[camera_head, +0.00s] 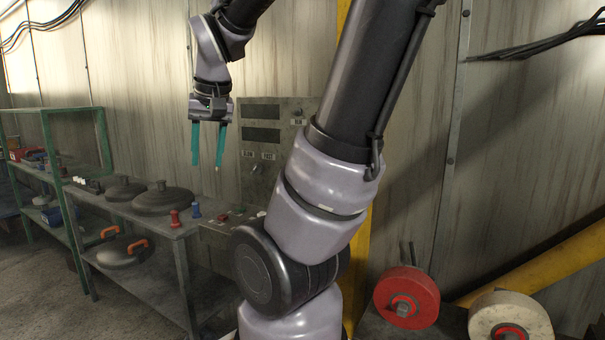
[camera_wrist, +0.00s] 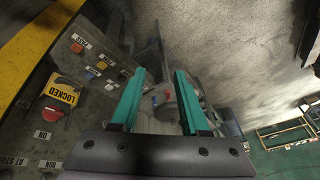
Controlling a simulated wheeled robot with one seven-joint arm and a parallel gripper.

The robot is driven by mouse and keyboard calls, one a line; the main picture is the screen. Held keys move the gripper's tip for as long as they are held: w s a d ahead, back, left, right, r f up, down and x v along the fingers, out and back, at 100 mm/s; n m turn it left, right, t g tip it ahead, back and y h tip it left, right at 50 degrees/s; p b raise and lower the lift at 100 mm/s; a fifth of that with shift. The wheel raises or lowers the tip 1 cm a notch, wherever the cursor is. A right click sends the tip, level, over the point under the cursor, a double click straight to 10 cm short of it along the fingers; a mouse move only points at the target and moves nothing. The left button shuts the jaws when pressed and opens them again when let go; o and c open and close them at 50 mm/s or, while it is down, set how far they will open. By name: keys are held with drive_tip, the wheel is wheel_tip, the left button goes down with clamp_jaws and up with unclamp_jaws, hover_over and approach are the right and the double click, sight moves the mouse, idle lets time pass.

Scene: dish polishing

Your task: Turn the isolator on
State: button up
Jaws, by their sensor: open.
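The grey control panel (camera_head: 265,110) stands against the wall in the head view, partly hidden by my arm. In the wrist view a panel face (camera_wrist: 35,85) at the left carries a red switch (camera_wrist: 53,113), perhaps the isolator, below a yellow LOCKED tag (camera_wrist: 62,91). An ON label (camera_wrist: 43,135) sits below the switch. My gripper (camera_head: 208,160) hangs in front and left of the panel, fingers down, open and empty. Its teal fingers also show in the wrist view (camera_wrist: 160,75), apart from the switch. I cannot read the switch position.
A workbench (camera_head: 155,225) holds dark lidded dishes (camera_head: 163,199) and small red (camera_head: 174,218) and blue (camera_head: 196,210) pieces. A green frame (camera_head: 50,150) stands at the left. A red wheel (camera_head: 407,297) and a pale wheel (camera_head: 510,318) sit at the lower right.

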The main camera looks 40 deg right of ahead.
drive_tip(key=w+d+f+n+g+h, duration=0.15)
drive_tip(key=w+d+f+h, duration=0.4)
drive_tip(key=d, duration=0.55)
drive_tip(key=w+d+f+n+g+h, duration=0.1)
drive_tip(key=w+d+f+g+h, duration=0.2)
drive_tip(key=w+d+f+h, duration=0.55)
drive_tip(key=w+d+f+n+g+h, duration=0.15)
drive_tip(key=w+d+h, duration=0.25)
drive_tip(key=d, duration=2.1)
drive_tip(key=shift+s+f, duration=0.15)
drive_tip(key=shift+s, duration=0.25)
clamp_jaws()
